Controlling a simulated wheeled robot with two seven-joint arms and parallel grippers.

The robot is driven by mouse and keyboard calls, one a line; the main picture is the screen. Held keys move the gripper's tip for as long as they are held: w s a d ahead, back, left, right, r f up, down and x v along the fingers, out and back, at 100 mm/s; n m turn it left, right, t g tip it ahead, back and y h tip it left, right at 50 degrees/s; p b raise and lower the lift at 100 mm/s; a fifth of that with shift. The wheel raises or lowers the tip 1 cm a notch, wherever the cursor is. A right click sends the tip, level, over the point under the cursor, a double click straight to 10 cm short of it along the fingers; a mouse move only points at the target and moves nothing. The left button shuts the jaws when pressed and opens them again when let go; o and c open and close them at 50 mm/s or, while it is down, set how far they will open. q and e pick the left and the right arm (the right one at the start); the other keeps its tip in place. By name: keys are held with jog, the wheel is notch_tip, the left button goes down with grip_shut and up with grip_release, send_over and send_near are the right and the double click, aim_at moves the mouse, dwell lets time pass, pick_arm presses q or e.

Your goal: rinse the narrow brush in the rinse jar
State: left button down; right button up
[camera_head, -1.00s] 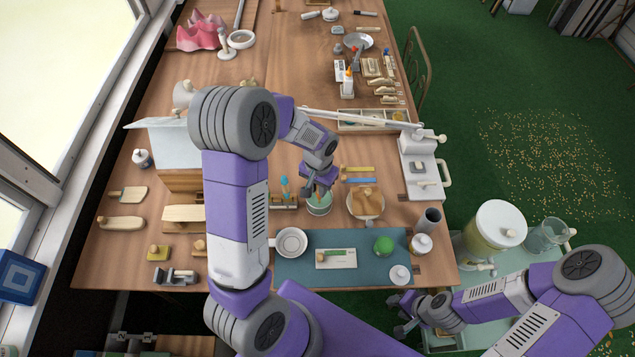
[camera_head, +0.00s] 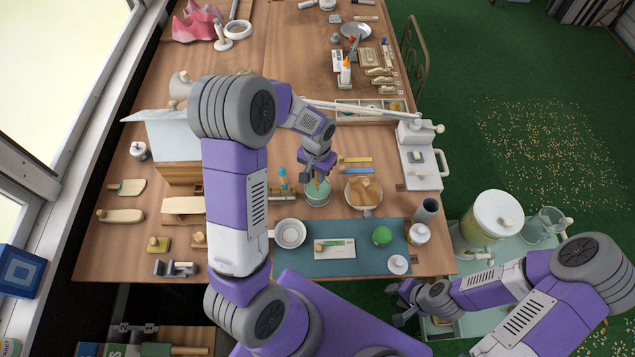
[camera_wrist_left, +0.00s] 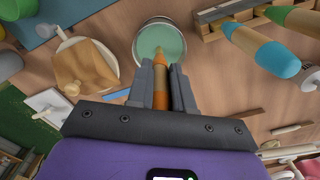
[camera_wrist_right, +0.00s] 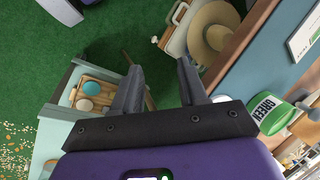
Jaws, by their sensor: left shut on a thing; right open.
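The rinse jar (camera_head: 317,198) is a light round container with green liquid, standing on the table at mid view. My left gripper (camera_head: 314,172) is above it, shut on the narrow brush (camera_head: 318,184). In the left wrist view the orange-brown brush (camera_wrist_left: 161,70) sits between the fingers and points over the jar (camera_wrist_left: 140,45), overlapping its opening. I cannot tell whether its tip touches the liquid. My right gripper (camera_wrist_right: 155,85) is open and empty, beyond the table's near right side, low by the side cart.
A rack with blue and green brushes (camera_wrist_left: 275,58) stands close beside the jar. A pan with a tan cloth (camera_head: 363,192) is to its right. A white bowl (camera_head: 290,233) and a blue mat (camera_head: 350,265) lie nearer. A drinks dispenser (camera_head: 493,220) stands on the cart.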

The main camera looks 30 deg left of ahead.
pick_arm(q)
jog(key=shift+r+p, duration=1.95)
jog(key=shift+r, duration=0.9)
notch_tip(320, 180, up, 5)
jog(key=p, duration=0.4)
